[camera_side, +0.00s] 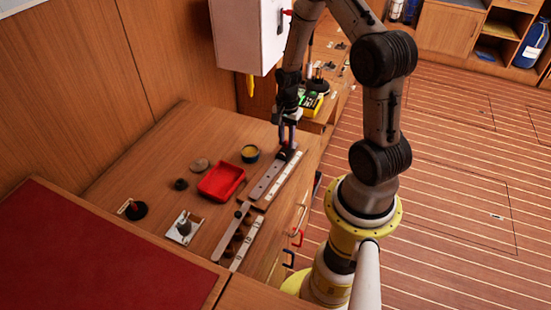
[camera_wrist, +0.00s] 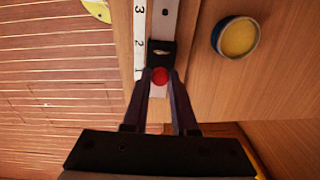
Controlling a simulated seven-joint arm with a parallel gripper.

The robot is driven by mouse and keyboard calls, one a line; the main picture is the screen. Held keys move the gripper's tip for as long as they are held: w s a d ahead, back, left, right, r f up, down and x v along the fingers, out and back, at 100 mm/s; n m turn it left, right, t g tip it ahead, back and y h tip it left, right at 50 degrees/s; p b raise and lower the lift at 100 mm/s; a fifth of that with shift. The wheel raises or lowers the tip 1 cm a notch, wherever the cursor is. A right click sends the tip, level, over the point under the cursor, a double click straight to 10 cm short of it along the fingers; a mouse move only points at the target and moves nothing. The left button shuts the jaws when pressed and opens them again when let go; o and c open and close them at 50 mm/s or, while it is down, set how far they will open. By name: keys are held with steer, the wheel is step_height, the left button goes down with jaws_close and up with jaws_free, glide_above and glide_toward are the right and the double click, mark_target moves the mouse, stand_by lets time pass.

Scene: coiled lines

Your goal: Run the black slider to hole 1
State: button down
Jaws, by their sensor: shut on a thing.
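The black slider (camera_wrist: 161,47) sits on a grey metal rail (camera_wrist: 165,16), close to the rail's near end in the wrist view. A red knob (camera_wrist: 159,76) shows against it between my fingertips. A white number strip (camera_wrist: 139,30) runs along the rail; its 1 is beside the knob and its 2 beside the black block. My gripper (camera_wrist: 160,78) is shut on the slider at the red knob. In the side view my gripper (camera_side: 287,148) is at the far end of the rail (camera_side: 266,180). The hole under the slider is hidden.
A second rail (camera_side: 229,235) with its own strip lies nearer the camera. A red tray (camera_side: 221,181), a round yellow-filled tin (camera_side: 250,154) and small dark items lie left of the rails. A white cabinet (camera_side: 245,35) hangs behind my gripper.

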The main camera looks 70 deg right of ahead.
steer(key=shift+s+d, duration=0.1)
steer(key=shift+d, duration=0.9)
steer(key=shift+f, duration=0.5)
steer(key=c, duration=0.8)
jaws_free()
steer(key=shift+c, duration=0.2)
step_height(320, 180, up, 6)
steer(key=shift+r, duration=0.1)
